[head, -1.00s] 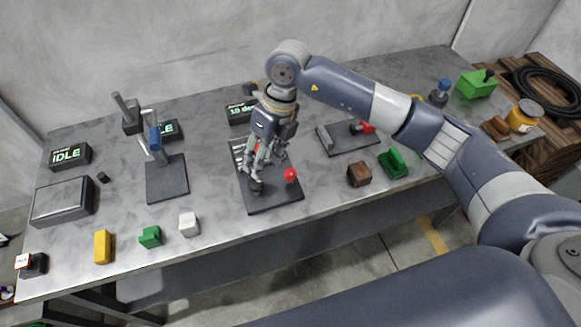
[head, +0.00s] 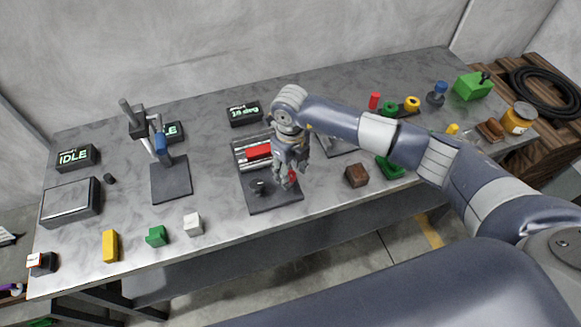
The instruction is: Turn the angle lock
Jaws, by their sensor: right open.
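A vise-like device sits on a dark base plate (head: 262,200) in the middle of the bench. It has a grey ribbed bed, a red bar (head: 258,152), a black knob (head: 258,187) and a red ball (head: 292,177) at its right side. I cannot tell for certain which part is the angle lock. My right gripper (head: 290,172) is open and points down at the red ball, its fingers partly covering it. Whether they touch it is unclear. A small display (head: 245,113) behind the device shows green text, seemingly "18 deg". My left gripper is not in view.
A lever press (head: 170,178) and a display reading IDLE (head: 76,157) stand to the left. A brown block (head: 357,175) and a green part (head: 389,167) lie right of the device. White (head: 193,224), green and yellow blocks line the front edge.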

